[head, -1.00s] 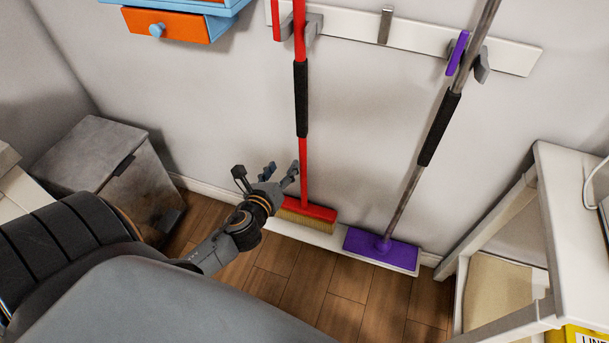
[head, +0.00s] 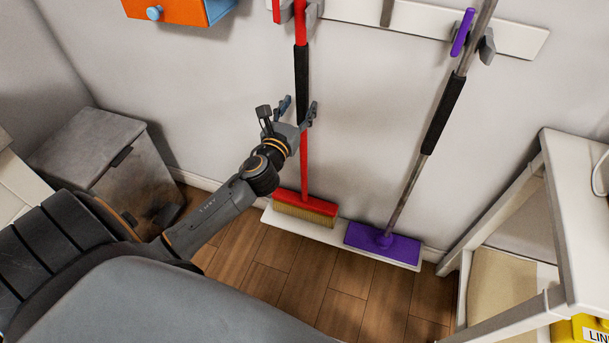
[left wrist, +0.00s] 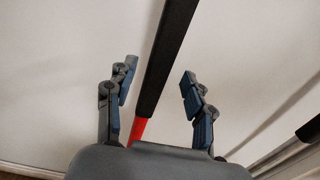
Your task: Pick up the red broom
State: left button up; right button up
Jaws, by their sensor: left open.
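The red broom (head: 304,165) hangs upright on the wall rail, with a black grip on its handle and a red head with tan bristles at the bottom. My left gripper (head: 286,110) is open at the handle, near the lower end of the black grip. In the left wrist view the broom handle (left wrist: 168,55) runs between the two spread fingers of the left gripper (left wrist: 160,95), slightly tilted. No finger visibly touches it. My right gripper is in neither view.
A purple mop (head: 432,140) hangs to the right of the broom. A white rail (head: 420,20) holds both, above a white ledge (head: 335,236). A grey bin (head: 85,150) stands left, a white table (head: 575,190) right, and an orange drawer (head: 175,10) upper left.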

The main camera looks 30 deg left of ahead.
aim_at(300, 101)
pick_arm(q)
jog(key=x, duration=0.4)
jog(key=shift+w+a+r, duration=0.1)
jog(key=shift+w+r, duration=0.05)
jog(key=shift+r, duration=0.05)
grip_shut()
jog(key=shift+r, duration=0.15)
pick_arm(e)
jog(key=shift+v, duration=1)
